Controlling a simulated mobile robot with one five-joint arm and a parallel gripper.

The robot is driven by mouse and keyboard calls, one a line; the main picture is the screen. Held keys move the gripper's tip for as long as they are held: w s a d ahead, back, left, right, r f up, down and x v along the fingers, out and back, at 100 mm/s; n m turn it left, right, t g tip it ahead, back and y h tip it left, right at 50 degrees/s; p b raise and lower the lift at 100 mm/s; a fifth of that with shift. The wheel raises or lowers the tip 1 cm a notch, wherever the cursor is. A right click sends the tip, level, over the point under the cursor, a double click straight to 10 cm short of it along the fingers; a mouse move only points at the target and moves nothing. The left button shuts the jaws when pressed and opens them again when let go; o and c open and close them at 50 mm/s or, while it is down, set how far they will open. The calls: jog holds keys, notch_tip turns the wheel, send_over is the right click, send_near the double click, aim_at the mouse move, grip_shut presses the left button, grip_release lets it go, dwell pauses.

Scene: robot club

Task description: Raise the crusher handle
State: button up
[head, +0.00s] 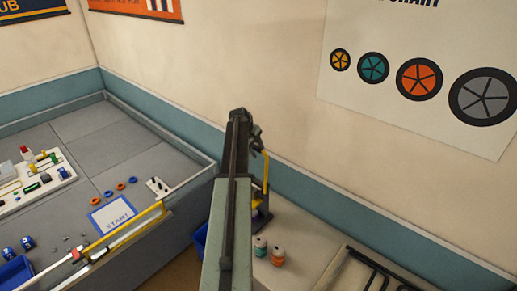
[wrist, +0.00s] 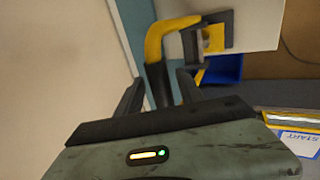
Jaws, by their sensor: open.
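The crusher handle (wrist: 154,43) is a bent yellow bar with a black grip, seen close up in the wrist view. My gripper (wrist: 159,90) is open, with one finger on each side of the black grip. I cannot tell whether either finger touches it. In the head view, the yellow handle bar (head: 265,172) stands just right of my arm, above the right bench. My gripper (head: 257,140) shows there at the bar's top, partly hidden by my arm. Most of the crusher is hidden behind my arm.
A dark frame (head: 375,268) lies farther right. A blue bin (wrist: 224,68) is beside the crusher. The walled grey table (head: 88,128) at left holds small parts and a START mat (head: 112,214).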

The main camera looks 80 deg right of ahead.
jog(key=w+a+b, duration=0.1)
jog(key=w+a, duration=0.5)
jog(key=a, duration=0.4)
jog(key=shift+a+r, duration=0.25)
jog(key=shift+a, duration=0.15)
